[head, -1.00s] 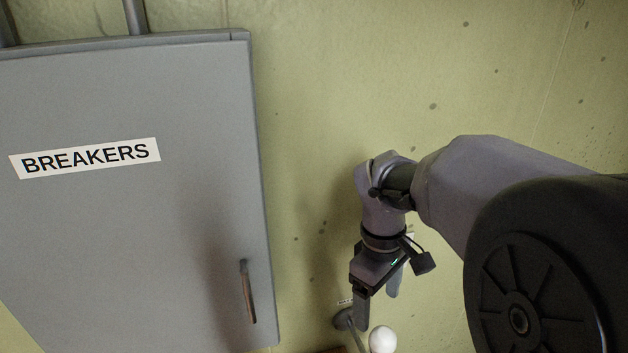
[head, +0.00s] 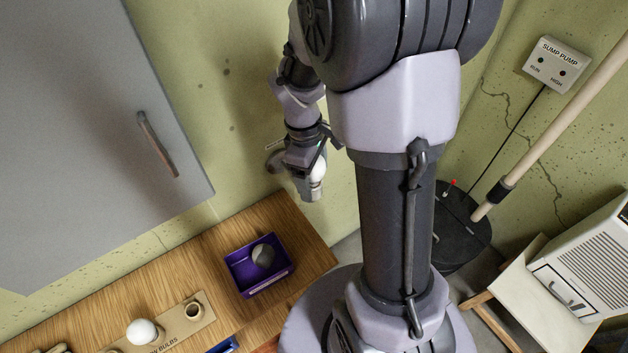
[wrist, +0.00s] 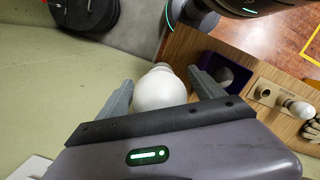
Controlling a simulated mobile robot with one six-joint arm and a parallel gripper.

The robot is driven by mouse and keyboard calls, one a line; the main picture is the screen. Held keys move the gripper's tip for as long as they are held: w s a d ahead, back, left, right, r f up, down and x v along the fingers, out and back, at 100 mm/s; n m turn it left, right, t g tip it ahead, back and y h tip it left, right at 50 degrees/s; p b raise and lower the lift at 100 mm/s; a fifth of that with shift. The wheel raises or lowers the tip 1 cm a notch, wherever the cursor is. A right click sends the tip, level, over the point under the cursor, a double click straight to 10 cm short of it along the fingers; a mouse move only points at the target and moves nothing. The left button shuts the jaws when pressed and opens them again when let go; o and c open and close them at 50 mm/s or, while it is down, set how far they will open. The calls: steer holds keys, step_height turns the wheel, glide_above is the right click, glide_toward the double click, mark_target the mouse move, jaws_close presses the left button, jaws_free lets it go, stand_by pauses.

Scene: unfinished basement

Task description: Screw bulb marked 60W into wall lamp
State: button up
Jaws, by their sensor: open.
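A white round bulb (wrist: 160,91) sits between the two fingers of my gripper (wrist: 158,84), its globe towards the wrist camera. The fingers are open, with gaps visible beside the globe. In the head view the bulb (head: 318,171) is partly hidden by my gripper (head: 311,188), close to the wall. No wattage mark is readable. Another white bulb (head: 142,332) stands in a wooden holder (head: 170,331) beside an empty round hole.
A purple tray (head: 240,281) with a greyish bulb (head: 263,255) stands on the wooden bench (head: 205,250) below the gripper. The grey breaker cabinet (head: 100,130) hangs at left. A sump pump box (head: 556,64), a wooden pole (head: 560,120) and a dark round lid (head: 462,225) are at right.

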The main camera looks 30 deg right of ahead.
steer(key=shift+f, duration=0.55)
steer(key=shift+s, duration=0.1)
steer(key=c, duration=1.4)
steer(key=m, duration=0.3)
steer(key=shift+m+b, duration=0.3)
steer(key=shift+b, duration=0.05)
